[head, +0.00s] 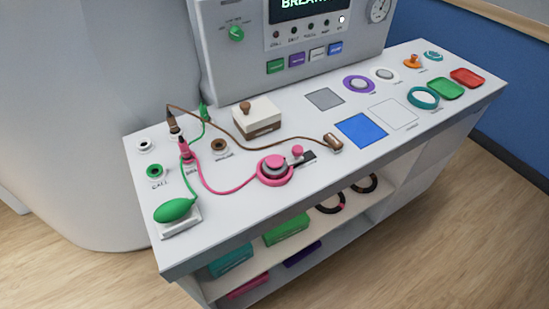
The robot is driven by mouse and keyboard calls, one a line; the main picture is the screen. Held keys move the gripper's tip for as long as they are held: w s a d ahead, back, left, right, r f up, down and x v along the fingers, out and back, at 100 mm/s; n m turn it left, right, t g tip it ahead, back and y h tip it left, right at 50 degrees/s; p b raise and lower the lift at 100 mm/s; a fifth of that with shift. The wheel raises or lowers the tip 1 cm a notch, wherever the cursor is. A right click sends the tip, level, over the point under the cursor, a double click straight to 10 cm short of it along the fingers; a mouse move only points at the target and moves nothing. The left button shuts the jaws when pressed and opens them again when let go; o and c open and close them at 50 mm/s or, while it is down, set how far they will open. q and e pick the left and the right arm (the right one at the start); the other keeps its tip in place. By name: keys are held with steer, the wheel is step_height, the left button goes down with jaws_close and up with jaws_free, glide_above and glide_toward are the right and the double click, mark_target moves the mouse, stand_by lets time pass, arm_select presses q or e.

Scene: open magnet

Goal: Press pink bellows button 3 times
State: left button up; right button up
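A round pink device (275,169) with a grey raised centre lies flat near the front middle of the white counter (235,220). A pink cable (222,190) runs from it to a pink plug (186,151) at the left. A small pink knob (297,151) stands beside the round device, next to a black strip (308,158). Which of the two pink parts is the bellows button is not clear from this view. Neither of my grippers shows in the head view, and nothing touches the pink parts.
A green bulb (175,210) sits at the counter's front left. A brown cable ends in a brown cylinder (334,143) close to the pink knob. A white box (257,117) stands behind. A grey console (290,40) rises at the back. Lower shelves hold coloured boxes and rings.

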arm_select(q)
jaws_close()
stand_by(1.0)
